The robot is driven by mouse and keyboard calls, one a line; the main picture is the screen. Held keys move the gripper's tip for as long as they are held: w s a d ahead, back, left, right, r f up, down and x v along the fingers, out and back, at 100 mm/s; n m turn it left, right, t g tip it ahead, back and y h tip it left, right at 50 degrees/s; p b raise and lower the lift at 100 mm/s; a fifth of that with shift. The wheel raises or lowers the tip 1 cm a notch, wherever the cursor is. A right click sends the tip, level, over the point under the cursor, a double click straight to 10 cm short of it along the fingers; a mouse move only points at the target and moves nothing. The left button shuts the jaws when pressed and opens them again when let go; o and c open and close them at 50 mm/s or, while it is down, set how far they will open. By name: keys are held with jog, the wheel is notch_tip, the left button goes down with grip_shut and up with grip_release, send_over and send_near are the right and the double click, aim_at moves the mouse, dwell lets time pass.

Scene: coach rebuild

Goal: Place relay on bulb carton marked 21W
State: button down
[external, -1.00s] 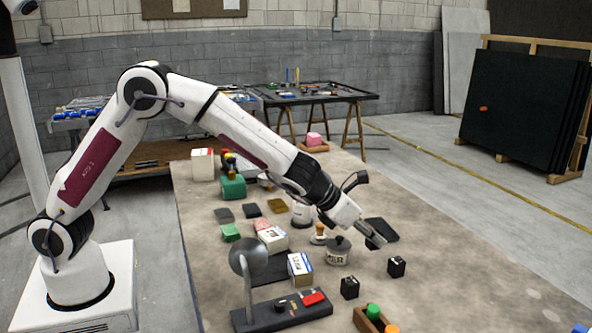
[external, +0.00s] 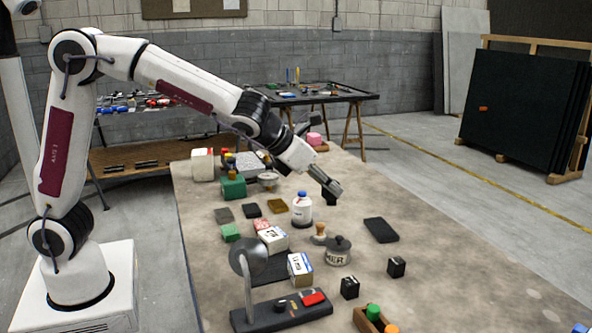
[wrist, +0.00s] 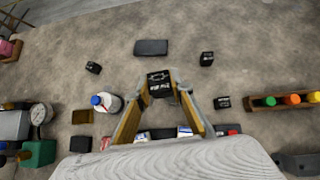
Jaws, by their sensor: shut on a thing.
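My gripper (external: 336,188) is raised above the far middle of the table, by the blue-capped bottle. In the wrist view its fingertips (wrist: 161,82) are closed on a black relay (wrist: 159,86) with white markings. In the external view a black block shows just under the fingertips; I cannot tell whether it is the held relay or one on the table. In the wrist view cartons (wrist: 143,136) are partly hidden behind the fingers. I cannot read 21W on any.
Other black blocks (external: 349,288) (external: 396,266) stand at the near right. The bottle (external: 302,211), a stamp (external: 320,234), a lidded pot (external: 338,252) and a dark flat tray (external: 381,230) stand nearby. A lamp-like stand (external: 249,262) rises in front of the cartons. The table's right side is largely clear.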

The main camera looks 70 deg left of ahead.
jog(key=s+a+n+y, duration=0.1)
jog(key=s+a, duration=0.4)
jog(key=s, duration=0.1)
jog(key=n+y, duration=0.2)
jog(key=n, duration=0.1)
send_over(271, 234)
jog(key=shift+f+g, duration=0.4)
jog(key=shift+f, duration=0.8)
jog(key=shift+f, duration=0.1)
jog(key=shift+f, duration=2.8)
jog(key=shift+f, duration=2.1)
jog(key=shift+f, duration=0.1)
